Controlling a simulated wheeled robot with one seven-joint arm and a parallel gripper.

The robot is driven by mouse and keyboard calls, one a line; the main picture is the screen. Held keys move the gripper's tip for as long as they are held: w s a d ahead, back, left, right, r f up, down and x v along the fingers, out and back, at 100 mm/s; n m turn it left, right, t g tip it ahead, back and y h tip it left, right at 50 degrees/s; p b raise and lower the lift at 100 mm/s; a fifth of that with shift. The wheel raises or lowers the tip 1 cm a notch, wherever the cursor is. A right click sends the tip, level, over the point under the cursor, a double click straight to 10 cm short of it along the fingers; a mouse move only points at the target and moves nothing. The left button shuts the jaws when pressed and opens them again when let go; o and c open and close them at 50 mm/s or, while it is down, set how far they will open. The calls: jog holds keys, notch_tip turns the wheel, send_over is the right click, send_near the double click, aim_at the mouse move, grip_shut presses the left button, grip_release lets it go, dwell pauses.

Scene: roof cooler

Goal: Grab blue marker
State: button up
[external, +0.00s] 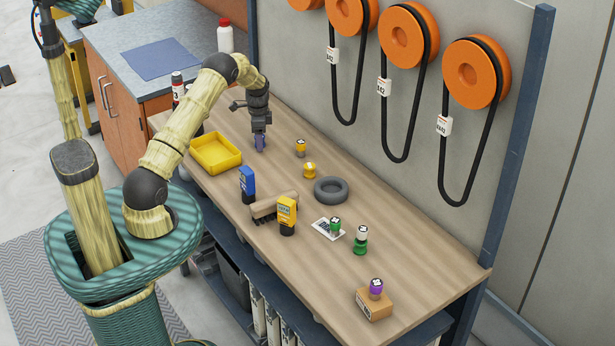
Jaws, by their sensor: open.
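My gripper (260,133) points down over the far left part of the wooden table (420,253). It is open. A small blue-purple piece (260,143) shows at its fingertips, at or just above the tabletop. I cannot tell whether this is a marker or part of the gripper, or whether it touches the fingers. A blue upright block with a pale label and dark base (247,182) stands on the table, nearer the camera and apart from my gripper. No thing in view is clearly a pen-shaped blue marker.
A yellow tray (215,153) lies left of my gripper. A yellow labelled block (287,212), a brush (270,207), a dark ring (331,189) and several small yellow and green knobbed pieces stand nearby. A purple-topped piece (376,287) sits on a tan box (373,305).

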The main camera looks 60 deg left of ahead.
jog(key=c, duration=1)
notch_tip(320, 180, up, 10)
jog(key=shift+r+b, duration=0.1)
jog(key=shift+b, duration=0.9)
